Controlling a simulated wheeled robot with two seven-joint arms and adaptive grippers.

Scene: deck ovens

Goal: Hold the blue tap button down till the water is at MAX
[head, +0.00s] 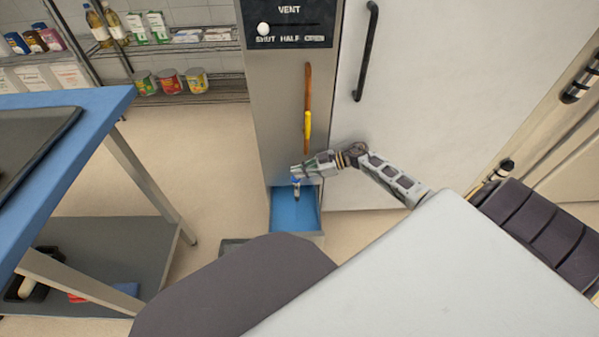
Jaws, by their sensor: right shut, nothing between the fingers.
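My right gripper (298,172) is shut and empty at the grey steel column, its fingertips at the small tap (297,191). A bit of blue at the top of the tap, the button (295,181), shows right under the fingertips. I cannot tell whether they press it or only hover close. Below the tap is an open blue-lined tank or drawer (284,213). Its inside looks evenly blue; the water level and any MAX mark cannot be made out. My left gripper is not in view.
Above the tap, an orange-brown upright strip (308,85) with a yellow part (307,125) is on the column. A VENT panel (289,22) has its white knob at SHUT. A large pale door with a black handle (366,50) is to the right; a blue-topped table (95,125) is left.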

